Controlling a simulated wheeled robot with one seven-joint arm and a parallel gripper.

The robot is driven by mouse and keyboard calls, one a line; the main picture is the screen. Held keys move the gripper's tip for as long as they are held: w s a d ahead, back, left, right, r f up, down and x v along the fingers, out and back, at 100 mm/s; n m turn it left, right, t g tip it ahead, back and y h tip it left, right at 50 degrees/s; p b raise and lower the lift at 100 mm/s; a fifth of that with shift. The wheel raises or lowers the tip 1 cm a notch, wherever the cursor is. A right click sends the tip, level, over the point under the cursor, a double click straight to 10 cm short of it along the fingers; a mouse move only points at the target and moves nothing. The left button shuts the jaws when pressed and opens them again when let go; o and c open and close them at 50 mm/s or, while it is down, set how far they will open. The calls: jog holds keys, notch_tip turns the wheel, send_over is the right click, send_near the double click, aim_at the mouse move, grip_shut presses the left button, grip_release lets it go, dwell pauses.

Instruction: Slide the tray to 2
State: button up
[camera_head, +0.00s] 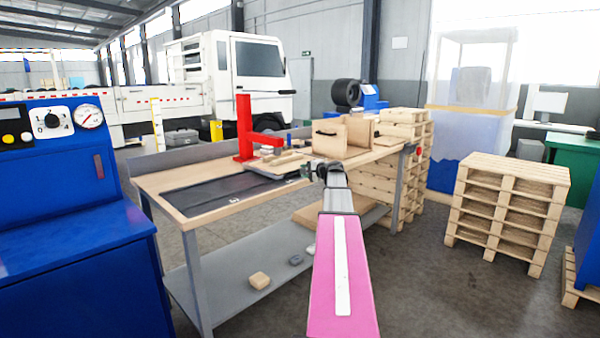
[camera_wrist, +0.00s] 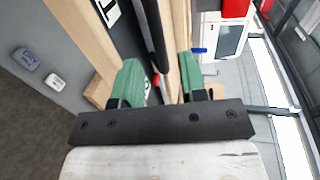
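The tray (camera_head: 277,168) looks like a flat grey plate on a dark track (camera_head: 215,193) let into the workbench top, below the red post. White marks on the track are too small to read in the head view; part of a white label (camera_wrist: 108,12) shows in the wrist view. My gripper (camera_head: 316,171) is at the bench's front edge, right of the tray. In the wrist view my gripper (camera_wrist: 160,82) has its green fingers apart. A dark bar (camera_wrist: 152,35) and a small red tip show between them, with a gap beside the bar; contact is not clear.
A red post with an arm (camera_head: 245,130) stands on the workbench (camera_head: 170,183) behind the tray. An open wooden box (camera_head: 329,140) stands right of it. Small blocks (camera_head: 260,280) lie on the lower shelf. A blue machine (camera_head: 70,230) is at left, pallets (camera_head: 508,205) at right.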

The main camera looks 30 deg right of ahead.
jog(key=v, duration=0.6)
jog(key=shift+f, duration=0.1)
dwell(0.3)
jog(key=s+a+f+n+g, duration=0.3)
jog(key=s+a+f+g, duration=0.1)
jog(key=a+f, duration=0.8)
jog(key=s+a+f+n+g, duration=0.45)
jog(key=a+f, duration=0.45)
jog(key=a, duration=0.6)
jog(key=s+a+f+n+g+h, duration=0.2)
jog(key=s+a+f, duration=0.4)
jog(key=s, duration=0.4)
jog(key=s+a+f+n+g+h, duration=0.3)
jog(key=s+a+f, duration=0.4)
jog(key=s, duration=0.3)
jog(key=shift+a+f+n+g, duration=0.3)
jog(key=shift+a+n+g, duration=0.2)
jog(key=shift+n, duration=0.25)
